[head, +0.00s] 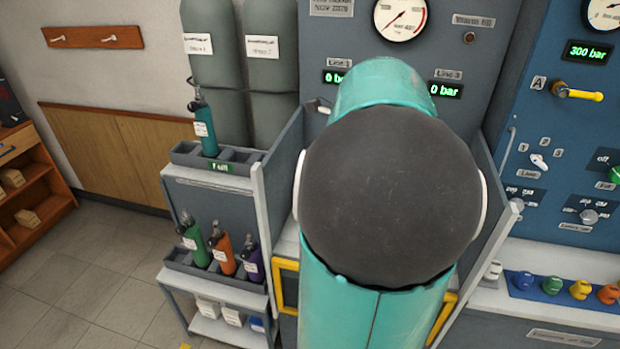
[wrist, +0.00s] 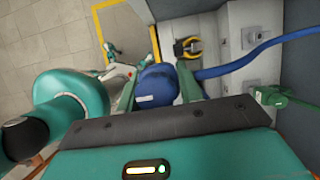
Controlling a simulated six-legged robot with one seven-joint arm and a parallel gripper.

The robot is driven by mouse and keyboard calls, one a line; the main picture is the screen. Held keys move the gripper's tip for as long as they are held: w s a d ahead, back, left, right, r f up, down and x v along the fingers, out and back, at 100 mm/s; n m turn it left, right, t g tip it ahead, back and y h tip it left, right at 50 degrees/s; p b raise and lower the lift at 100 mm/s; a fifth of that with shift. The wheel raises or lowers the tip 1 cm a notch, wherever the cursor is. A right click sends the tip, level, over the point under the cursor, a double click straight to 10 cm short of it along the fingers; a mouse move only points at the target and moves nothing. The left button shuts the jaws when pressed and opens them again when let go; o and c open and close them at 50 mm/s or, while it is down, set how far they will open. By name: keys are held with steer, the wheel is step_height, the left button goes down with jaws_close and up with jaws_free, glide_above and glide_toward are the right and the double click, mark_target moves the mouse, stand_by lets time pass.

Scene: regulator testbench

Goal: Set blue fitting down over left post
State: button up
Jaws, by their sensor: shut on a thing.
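The blue fitting (wrist: 157,86) is a rounded blue piece with a small white label, seen in the wrist view. A blue hose (wrist: 252,56) runs from its side toward the right. My gripper (wrist: 156,75) is shut on it, with one green finger on each side. A pale grey bench surface with small square mounts (wrist: 258,58) lies beyond and to the right. I cannot tell which of these is the left post, nor how far the fitting is above it. In the head view my arm hides the fitting, the gripper and the bench middle.
A yellow-and-black ring-like part (wrist: 187,47) is close beyond the fitting. A green valve-like part (wrist: 285,98) is at right. In the head view, a bottle rack (head: 215,180) stands left, and a row of coloured fittings (head: 565,288) sits on the right bench.

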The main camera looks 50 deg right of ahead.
steer(key=w+d+f, duration=0.2)
steer(key=w+d, duration=0.2)
steer(key=d, duration=0.3)
steer(key=w+d+f, duration=0.3)
steer(key=w+d, duration=0.1)
steer(key=d, duration=0.3)
steer(key=w+d+f, duration=0.3)
steer(key=w+d, duration=0.1)
steer(key=d, duration=0.2)
steer(key=shift+w+d, duration=0.4)
steer(key=shift+w+d+f, duration=0.1)
steer(key=shift+d+f, duration=0.1)
steer(key=shift+f, duration=2.2)
steer(key=shift+f, duration=1.95)
steer(key=o, duration=1.2)
steer(key=shift+o, duration=0.2)
steer(key=v, duration=1.3)
steer(key=shift+r, duration=0.45)
steer(key=shift+a, duration=0.15)
